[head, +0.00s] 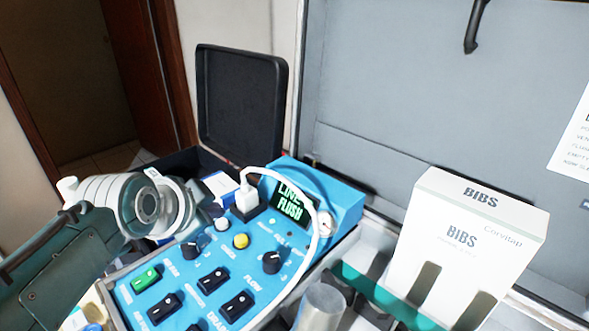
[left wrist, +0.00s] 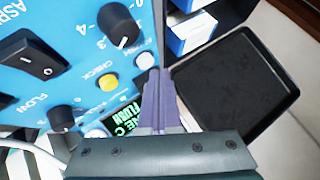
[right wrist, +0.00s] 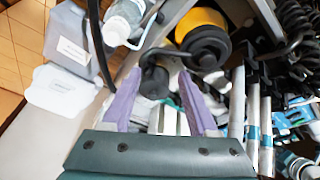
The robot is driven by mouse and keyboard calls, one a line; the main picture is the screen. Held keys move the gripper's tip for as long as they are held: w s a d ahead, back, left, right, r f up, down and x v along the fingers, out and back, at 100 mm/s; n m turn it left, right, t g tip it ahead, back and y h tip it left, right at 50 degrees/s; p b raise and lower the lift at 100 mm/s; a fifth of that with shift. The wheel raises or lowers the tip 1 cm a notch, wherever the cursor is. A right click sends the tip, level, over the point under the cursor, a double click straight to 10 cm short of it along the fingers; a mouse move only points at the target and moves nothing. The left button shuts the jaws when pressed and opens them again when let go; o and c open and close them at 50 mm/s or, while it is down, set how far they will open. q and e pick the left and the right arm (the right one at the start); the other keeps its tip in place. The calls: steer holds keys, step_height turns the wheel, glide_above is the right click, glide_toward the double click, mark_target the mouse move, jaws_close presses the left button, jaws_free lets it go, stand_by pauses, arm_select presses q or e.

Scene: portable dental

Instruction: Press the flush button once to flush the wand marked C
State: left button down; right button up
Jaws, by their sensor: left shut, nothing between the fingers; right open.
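The blue control panel (head: 215,275) holds a white flush button (head: 222,224); the button also shows in the left wrist view (left wrist: 145,60), beside the word FLUSH. The green display (head: 287,201) reads LINE and FLUSH, and a C shows on it in the left wrist view (left wrist: 118,121). My left gripper (left wrist: 160,72) is shut and empty, its tips close beside the button. I cannot tell whether they touch it. In the head view this gripper is mostly behind my wrist. My right gripper (right wrist: 158,82) is open and empty. No wand marked C can be made out.
A yellow check button (head: 240,240) sits near the flush button, with black knobs and rocker switches around. A white cable (head: 316,215) arcs over the panel. A white BIBS box (head: 465,245) stands at right. Tubes and bottles crowd the right wrist view.

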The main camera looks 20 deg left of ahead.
arm_select(q)
steer(key=shift+r, duration=0.2)
step_height(320, 180, up, 5)
steer(key=p, duration=0.5)
steer(key=shift+s+a+f+p, duration=0.1)
steer(key=shift+p, duration=0.2)
steer(key=shift+s, duration=0.1)
stand_by(0.5)
steer(key=s+d+r+n+g+h, duration=0.1)
steer(key=s+d+r+g, duration=0.15)
steer(key=s, duration=0.65)
steer(key=s+d+r+n+g, duration=0.15)
steer(key=s+d, duration=0.25)
steer(key=s, duration=0.4)
steer(key=s+d+r+n+g+h, duration=0.15)
steer(key=s+d, duration=0.25)
steer(key=s, duration=0.5)
step_height(320, 180, up, 36)
steer(key=p, duration=3.6)
steer(key=shift+w+a, duration=0.25)
